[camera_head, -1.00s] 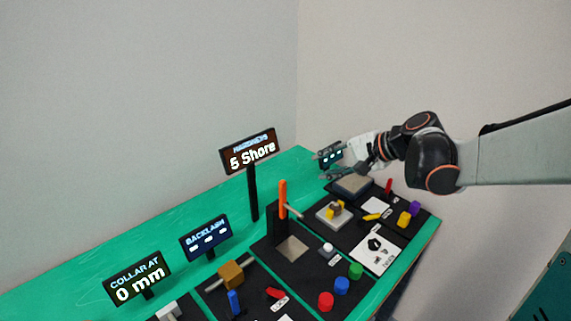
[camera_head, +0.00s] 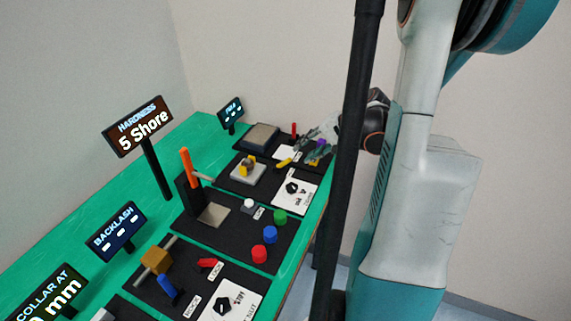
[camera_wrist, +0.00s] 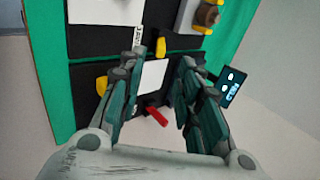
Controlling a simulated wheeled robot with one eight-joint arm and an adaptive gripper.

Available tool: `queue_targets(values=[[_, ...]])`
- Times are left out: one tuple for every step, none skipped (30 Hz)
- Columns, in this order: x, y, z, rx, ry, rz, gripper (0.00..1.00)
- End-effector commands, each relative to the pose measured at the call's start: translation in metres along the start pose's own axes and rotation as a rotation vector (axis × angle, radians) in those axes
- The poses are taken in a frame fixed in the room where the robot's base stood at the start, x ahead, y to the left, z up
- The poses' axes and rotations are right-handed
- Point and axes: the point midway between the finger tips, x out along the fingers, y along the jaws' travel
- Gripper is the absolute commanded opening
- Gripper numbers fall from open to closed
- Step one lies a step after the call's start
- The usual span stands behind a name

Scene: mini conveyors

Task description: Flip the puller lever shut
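My gripper (camera_head: 318,140) is at the far right end of the bench, beside the last black station. It is open, and its two fingers (camera_wrist: 160,62) stand apart in the wrist view with nothing held. A small red lever (camera_head: 294,131) stands upright at that station. In the wrist view a red lever (camera_wrist: 157,116) shows between the fingers, apart from them as far as I can tell. A yellow lever (camera_head: 284,162) lies low near the station's front. No readable label tells which lever is the puller's. A purple block (camera_head: 320,146) is partly hidden by the fingers.
A grey block (camera_head: 261,137) and a small display (camera_head: 231,113) stand behind. A pedestal (camera_head: 248,173) with a yellow clamp is to the left. An upright orange lever (camera_head: 185,163) stands nearer. My column and arm hide the right side. The green bench edge is close.

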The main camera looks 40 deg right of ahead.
Motion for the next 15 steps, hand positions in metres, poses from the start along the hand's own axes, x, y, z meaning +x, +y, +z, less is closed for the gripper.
queue_targets(values=[[0.014, 0.002, 0.0, -0.002, -0.002, 0.0, 0.32], [0.02, 0.002, 0.001, -0.002, -0.003, 0.0, 0.32], [0.028, 0.002, 0.001, -0.002, -0.003, 0.0, 0.32], [0.034, 0.002, 0.0, -0.002, -0.002, 0.0, 0.32], [0.04, 0.002, 0.0, -0.003, -0.002, 0.0, 0.32], [0.048, 0.002, 0.001, -0.002, -0.002, -0.001, 0.32], [0.054, 0.002, 0.001, -0.001, -0.003, -0.001, 0.32], [0.059, 0.002, 0.001, -0.002, -0.003, -0.001, 0.32], [0.067, 0.001, 0.0, -0.002, -0.003, -0.001, 0.32], [0.072, 0.001, 0.0, -0.002, -0.002, -0.001, 0.32], [0.076, 0.001, 0.0, -0.001, -0.001, -0.001, 0.32], [0.082, 0.001, 0.001, -0.001, -0.002, -0.001, 0.32], [0.086, 0.001, 0.001, -0.001, -0.002, -0.001, 0.32], [0.09, 0.001, 0.001, -0.001, -0.002, -0.001, 0.32], [0.094, 0.001, 0.0, -0.001, -0.002, -0.001, 0.32]])
